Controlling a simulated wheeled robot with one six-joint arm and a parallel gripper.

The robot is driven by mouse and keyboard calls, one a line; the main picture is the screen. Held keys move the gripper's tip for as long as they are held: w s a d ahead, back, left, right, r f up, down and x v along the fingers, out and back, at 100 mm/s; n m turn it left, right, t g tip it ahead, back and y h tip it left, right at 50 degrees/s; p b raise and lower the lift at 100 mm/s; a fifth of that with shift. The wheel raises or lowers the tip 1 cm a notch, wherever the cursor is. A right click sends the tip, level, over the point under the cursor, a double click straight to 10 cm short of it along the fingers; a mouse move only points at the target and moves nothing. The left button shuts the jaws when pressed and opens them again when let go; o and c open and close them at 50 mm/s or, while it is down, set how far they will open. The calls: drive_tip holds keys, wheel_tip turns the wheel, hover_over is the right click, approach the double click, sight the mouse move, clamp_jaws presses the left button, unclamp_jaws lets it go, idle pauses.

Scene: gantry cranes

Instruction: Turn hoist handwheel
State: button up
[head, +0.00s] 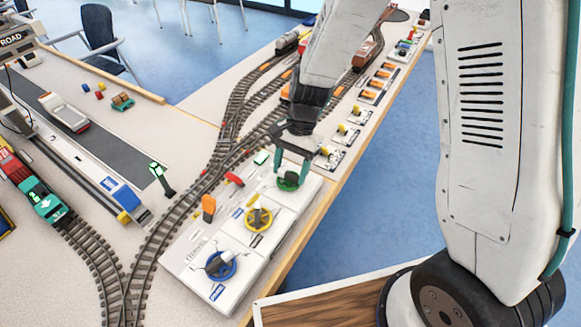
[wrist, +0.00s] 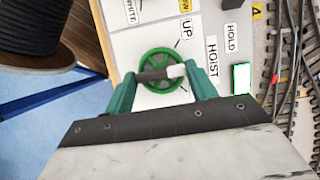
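The green hoist handwheel (head: 287,185) sits on the far end of the white control panel (head: 201,249). In the wrist view the green handwheel (wrist: 149,58) lies beside the labels HOIST (wrist: 212,57) and UP (wrist: 186,26). A dark and light grey bar (wrist: 155,75) crosses its middle. My gripper (head: 291,174) is down at the wheel. In the wrist view my gripper (wrist: 161,73) has its green fingers apart, one near each end of the bar. I cannot tell whether they touch it. The fingers and bar hide part of the rim.
A yellow wheel (head: 259,219) and a blue wheel (head: 221,265) stand nearer on the panel. An orange lever (head: 208,208) and a red lever (head: 234,179) stand along its left side. Model tracks (head: 147,240) run left of it. The table edge and blue floor lie right.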

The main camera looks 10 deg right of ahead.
drive_tip(key=shift+n, duration=0.3)
drive_tip(key=n, duration=0.2)
drive_tip(key=n+h, duration=0.1)
drive_tip(key=n, duration=0.1)
drive_tip(key=shift+w+a+g+h, duration=0.2)
drive_tip(key=shift+g+h, duration=0.1)
drive_tip(key=shift+g, duration=0.1)
drive_tip(key=n+h, duration=0.2)
drive_tip(key=n, duration=0.3)
drive_tip(key=shift+a, duration=0.15)
idle(0.3)
drive_tip(key=o, duration=1)
drive_tip(key=v, duration=0.7)
drive_tip(key=shift+w+r, duration=0.2)
drive_tip(key=shift+r, duration=0.2)
